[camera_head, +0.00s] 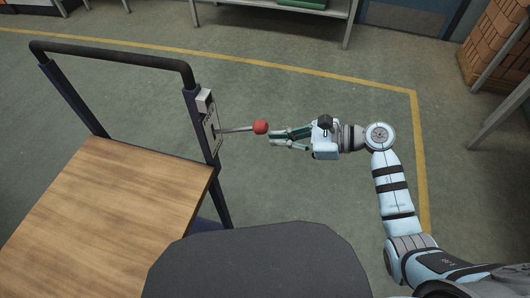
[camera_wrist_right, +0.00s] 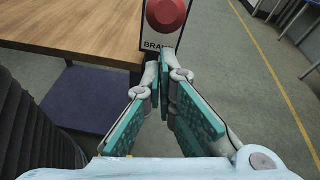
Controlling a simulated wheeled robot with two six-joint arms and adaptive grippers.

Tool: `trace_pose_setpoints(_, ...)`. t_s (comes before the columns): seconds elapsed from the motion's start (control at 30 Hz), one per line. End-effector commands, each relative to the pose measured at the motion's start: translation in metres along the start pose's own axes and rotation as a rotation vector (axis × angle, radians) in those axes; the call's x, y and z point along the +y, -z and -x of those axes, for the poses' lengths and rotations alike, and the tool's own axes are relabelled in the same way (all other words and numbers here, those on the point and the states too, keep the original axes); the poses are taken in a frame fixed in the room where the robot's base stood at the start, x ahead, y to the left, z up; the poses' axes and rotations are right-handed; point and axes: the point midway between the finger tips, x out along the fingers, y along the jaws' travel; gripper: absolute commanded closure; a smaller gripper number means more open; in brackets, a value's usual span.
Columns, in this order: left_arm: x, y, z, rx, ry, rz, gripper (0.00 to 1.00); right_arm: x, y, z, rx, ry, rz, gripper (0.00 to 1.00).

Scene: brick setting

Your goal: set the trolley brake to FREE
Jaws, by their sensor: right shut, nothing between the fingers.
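The trolley (camera_head: 145,185) has a wooden deck and a black push handle on dark posts. A brake plate (camera_head: 211,128) is fixed to its right post. A lever with a red ball knob (camera_head: 261,127) sticks out from the plate to the right. In the right wrist view the red knob (camera_wrist_right: 167,13) is straight ahead, covering most of the plate, with part of the word BRAKE below it. My right gripper (camera_head: 272,139) is shut and empty, its fingertips just right of the knob, seemingly apart from it. The lever's setting cannot be read. My left gripper is not in view.
A shelf (camera_head: 290,8) stands at the back. Stacked bricks (camera_head: 495,45) on a rack are at the upper right. A yellow floor line (camera_head: 330,76) runs behind and right of my arm. The floor around the knob is clear.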

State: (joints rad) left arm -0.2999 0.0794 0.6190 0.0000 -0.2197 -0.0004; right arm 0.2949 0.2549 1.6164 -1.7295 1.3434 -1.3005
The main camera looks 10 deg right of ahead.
Motion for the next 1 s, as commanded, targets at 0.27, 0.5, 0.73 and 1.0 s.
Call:
trace_pose_setpoints(0.27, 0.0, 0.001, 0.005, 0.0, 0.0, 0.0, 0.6, -0.003, -0.014, 0.002, 0.01, -0.002, -0.002, 1.0)
trace_pose_setpoints(0.5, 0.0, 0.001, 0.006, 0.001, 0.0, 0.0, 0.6, -0.003, -0.018, 0.002, 0.007, -0.002, 0.0, 1.0)
trace_pose_setpoints(0.73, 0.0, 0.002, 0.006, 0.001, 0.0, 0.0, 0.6, -0.003, -0.019, 0.002, 0.005, -0.003, 0.0, 1.0)
trace_pose_setpoints(1.0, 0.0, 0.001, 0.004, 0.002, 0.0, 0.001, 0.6, -0.003, -0.018, 0.002, 0.004, -0.003, 0.001, 1.0)
